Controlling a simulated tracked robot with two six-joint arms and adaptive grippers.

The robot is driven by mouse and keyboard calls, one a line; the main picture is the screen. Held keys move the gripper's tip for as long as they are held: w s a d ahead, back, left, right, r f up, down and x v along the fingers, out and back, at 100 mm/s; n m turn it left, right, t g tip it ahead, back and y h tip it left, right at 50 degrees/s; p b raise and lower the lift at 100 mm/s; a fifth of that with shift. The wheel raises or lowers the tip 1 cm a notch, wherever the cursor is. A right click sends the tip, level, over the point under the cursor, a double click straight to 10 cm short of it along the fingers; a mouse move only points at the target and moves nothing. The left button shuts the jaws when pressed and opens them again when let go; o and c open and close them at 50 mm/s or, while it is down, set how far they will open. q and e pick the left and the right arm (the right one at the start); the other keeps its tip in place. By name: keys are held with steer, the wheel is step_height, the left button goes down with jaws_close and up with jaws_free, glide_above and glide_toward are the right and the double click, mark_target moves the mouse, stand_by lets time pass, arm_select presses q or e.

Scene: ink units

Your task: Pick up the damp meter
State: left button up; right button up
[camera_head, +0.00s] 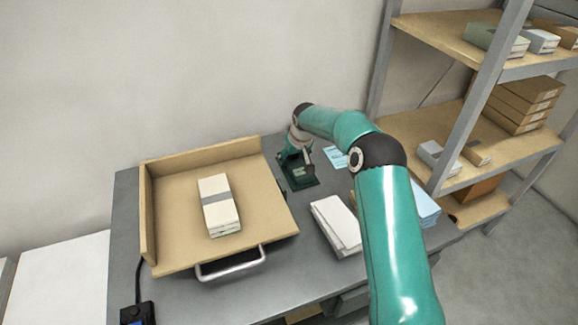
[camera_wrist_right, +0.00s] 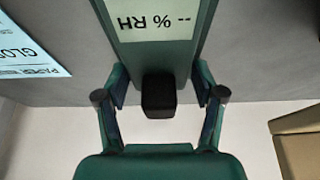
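The damp meter (camera_wrist_right: 158,50) is a dark green device with a pale display reading "-- % RH", upside down in the right wrist view. A black block (camera_wrist_right: 158,97) is at its near end. In the head view a green device on a dark green base (camera_head: 301,183), apparently the meter, stands at the back of the grey table, partly hidden by my gripper. My right gripper (camera_head: 301,155) is over it. In the wrist view its fingers (camera_wrist_right: 160,90) are apart, one on each side of the black block, with gaps visible. My left gripper is not in view.
A wooden tray (camera_head: 168,235) with a metal handle holds a banded paper stack (camera_head: 219,205). White paper stacks (camera_head: 338,224) lie right of it, and blue sheets (camera_head: 425,208) beyond my arm. A corded black device (camera_head: 138,314) is front left. Shelving (camera_head: 440,28) stands right.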

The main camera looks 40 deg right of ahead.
steer(key=c, duration=0.8)
steer(key=shift+o, duration=0.2)
steer(key=shift+r, duration=0.2)
